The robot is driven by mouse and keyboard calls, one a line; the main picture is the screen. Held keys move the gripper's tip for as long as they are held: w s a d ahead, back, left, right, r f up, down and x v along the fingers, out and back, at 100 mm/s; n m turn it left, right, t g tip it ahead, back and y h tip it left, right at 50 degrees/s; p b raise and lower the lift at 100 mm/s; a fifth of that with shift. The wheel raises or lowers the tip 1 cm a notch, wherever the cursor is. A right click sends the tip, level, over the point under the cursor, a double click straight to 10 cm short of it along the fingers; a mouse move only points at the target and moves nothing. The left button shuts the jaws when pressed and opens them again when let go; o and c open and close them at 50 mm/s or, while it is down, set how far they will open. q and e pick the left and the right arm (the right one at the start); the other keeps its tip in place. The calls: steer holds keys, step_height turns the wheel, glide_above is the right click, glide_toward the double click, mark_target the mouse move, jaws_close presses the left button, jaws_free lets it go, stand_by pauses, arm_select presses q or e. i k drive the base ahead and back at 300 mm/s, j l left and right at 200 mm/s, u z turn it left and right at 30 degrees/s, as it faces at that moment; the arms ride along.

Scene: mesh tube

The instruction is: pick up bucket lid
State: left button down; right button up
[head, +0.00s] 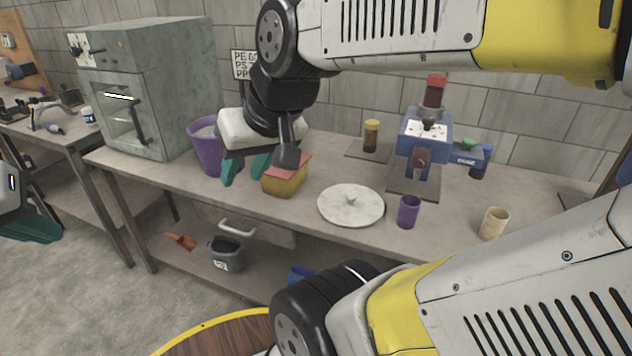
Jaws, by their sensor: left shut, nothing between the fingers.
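The bucket lid (337,211) is a white round disc with a small knob in its middle. It lies flat on the workbench, near the front edge. My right gripper (246,171) is over the bench to the left of the lid, with its teal fingers pointing down and a gap between them. It is apart from the lid and nothing shows held in it. My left gripper (36,230) is at the left edge of the view, shut and empty, partly cut off by the frame and far from the lid.
A yellow block with a red top (285,181) stands between my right gripper and the lid. A purple bucket (204,150) is behind the gripper. A purple cup (408,212), beige cup (494,224) and blue machine (424,140) stand right of the lid. A grey bucket (226,254) is below.

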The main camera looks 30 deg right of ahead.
mark_target(349, 204)
steer(key=z, duration=1.55)
